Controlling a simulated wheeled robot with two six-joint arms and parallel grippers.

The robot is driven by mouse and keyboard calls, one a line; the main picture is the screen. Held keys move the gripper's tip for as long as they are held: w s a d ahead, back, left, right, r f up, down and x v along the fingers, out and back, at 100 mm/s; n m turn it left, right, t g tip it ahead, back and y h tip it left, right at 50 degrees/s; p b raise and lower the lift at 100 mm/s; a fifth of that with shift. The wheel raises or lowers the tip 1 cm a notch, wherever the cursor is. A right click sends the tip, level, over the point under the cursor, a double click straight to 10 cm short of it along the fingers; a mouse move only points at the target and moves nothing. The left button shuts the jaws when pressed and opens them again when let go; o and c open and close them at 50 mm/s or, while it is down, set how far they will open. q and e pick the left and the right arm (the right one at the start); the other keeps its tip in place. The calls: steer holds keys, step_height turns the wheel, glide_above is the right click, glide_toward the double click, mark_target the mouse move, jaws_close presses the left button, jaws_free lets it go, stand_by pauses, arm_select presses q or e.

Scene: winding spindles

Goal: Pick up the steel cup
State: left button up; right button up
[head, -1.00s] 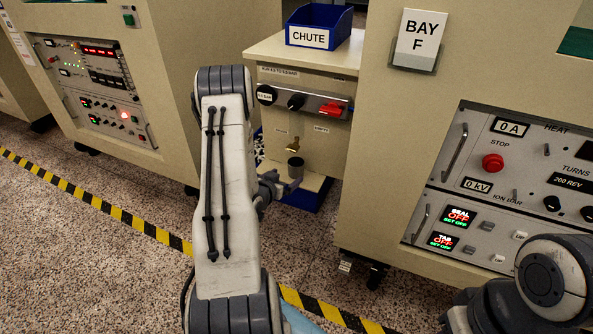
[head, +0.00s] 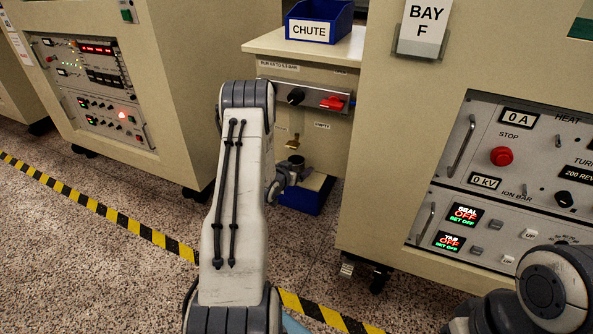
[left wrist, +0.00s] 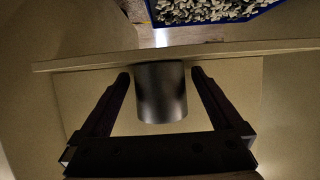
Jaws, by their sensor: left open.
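The steel cup (left wrist: 161,92) is a plain grey cylinder in the left wrist view, on or against a beige ledge. Its dark opening also shows in the head view (head: 296,160), below a brass tap (head: 292,142). My left gripper (left wrist: 161,76) is open, with one finger on each side of the cup and a narrow gap visible at each side. In the head view my left gripper (head: 290,176) is at the cup and partly hidden behind my forearm. My right gripper is out of view; only part of that arm shows at the lower right.
A beige cabinet (head: 330,78) with black and red knobs stands behind the cup, with a blue CHUTE bin (head: 330,14) on top. A blue bin (head: 305,198) sits low below; grey pieces fill a blue bin (left wrist: 262,5) in the wrist view. The BAY F cabinet (head: 400,170) stands close right.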

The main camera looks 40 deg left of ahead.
arm_select(q)
steer(key=c, duration=1.5)
steer(key=shift+r, duration=0.1)
